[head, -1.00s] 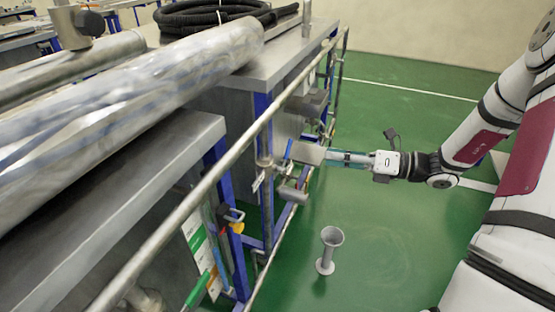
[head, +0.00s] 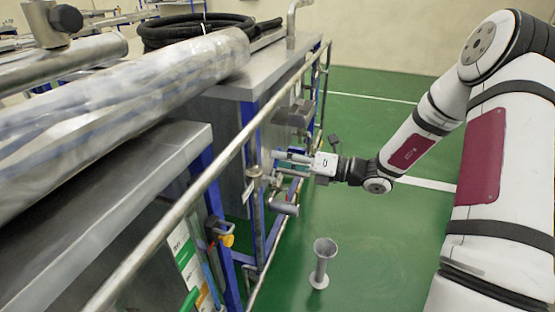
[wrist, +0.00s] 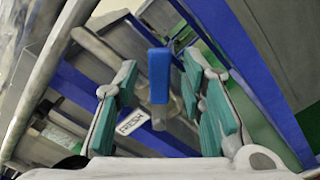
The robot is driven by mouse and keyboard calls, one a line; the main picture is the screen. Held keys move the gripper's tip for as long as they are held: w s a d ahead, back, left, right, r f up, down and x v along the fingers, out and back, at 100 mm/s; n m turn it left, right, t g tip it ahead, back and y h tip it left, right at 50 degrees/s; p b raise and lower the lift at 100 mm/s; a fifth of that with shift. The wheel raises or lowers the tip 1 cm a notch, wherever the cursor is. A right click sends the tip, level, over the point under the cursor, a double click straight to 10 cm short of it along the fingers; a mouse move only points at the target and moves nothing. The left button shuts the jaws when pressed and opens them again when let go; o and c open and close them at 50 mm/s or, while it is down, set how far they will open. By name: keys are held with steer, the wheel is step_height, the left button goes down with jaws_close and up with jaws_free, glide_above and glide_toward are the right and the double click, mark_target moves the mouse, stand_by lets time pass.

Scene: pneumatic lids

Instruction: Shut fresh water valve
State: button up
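A blue valve handle (wrist: 159,75) stands between my gripper's fingers in the wrist view. A white tag reading FRESH (wrist: 132,122) hangs just below and left of it, by the pipework. My gripper (wrist: 160,62) is open, with a green-padded finger on each side of the handle and a gap to both. In the head view my gripper (head: 276,162) reaches left to the pipes at the side of the metal bench. The handle is not clear there, and the fingers partly cover that spot.
A long metal rail (head: 190,195) runs along the bench side, close to my gripper. A grey block-shaped part (head: 293,114) sits above the gripper and a grey cylinder (head: 285,208) below. A grey funnel-shaped stand (head: 322,262) is on the open green floor (head: 375,255).

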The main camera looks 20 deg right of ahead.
steer(key=shift+w+a, duration=0.4)
steer(key=shift+a, duration=0.2)
jaws_close()
